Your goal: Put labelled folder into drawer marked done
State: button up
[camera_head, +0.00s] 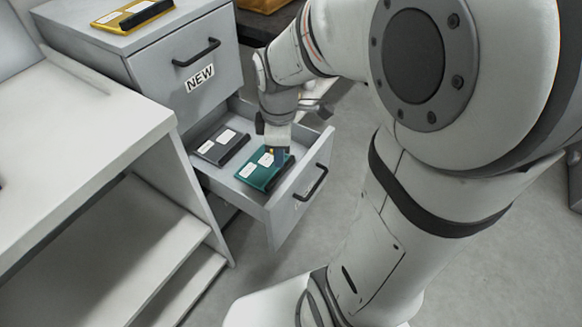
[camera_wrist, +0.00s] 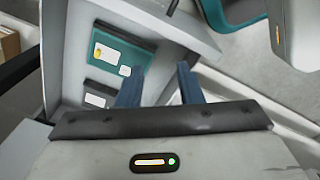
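A teal folder (camera_head: 258,176) with white labels lies flat in the open lower drawer (camera_head: 285,203) of a grey cabinet. A dark grey folder (camera_head: 220,146) with white labels lies beside it in the same drawer. My gripper (camera_head: 281,156) is low over the drawer at the teal folder's right end. In the wrist view my gripper (camera_wrist: 160,86) has its two blue fingers spread with nothing between them. The teal folder (camera_wrist: 140,62) and the grey folder (camera_wrist: 98,94) lie beyond the left finger. No "done" mark is readable on the open drawer.
The closed upper drawer (camera_head: 208,62) is marked NEW. A yellow and black folder (camera_head: 133,14) lies on the cabinet top (camera_head: 95,38). A white table (camera_head: 75,130) with shelves stands to the left. Open grey floor (camera_head: 340,215) lies right of the drawer.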

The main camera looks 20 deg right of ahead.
jog(key=s+r+m, duration=0.2)
jog(key=s+m, duration=0.6)
jog(key=m, duration=0.5)
jog(key=shift+s+a+r+t, duration=0.2)
jog(key=shift+t, duration=0.1)
notch_tip(320, 180, up, 25)
jog(key=t+p, duration=0.1)
jog(key=p, duration=2.1)
jog(key=shift+r+p, duration=0.15)
jog(key=shift+p, duration=0.2)
jog(key=shift+s, duration=0.1)
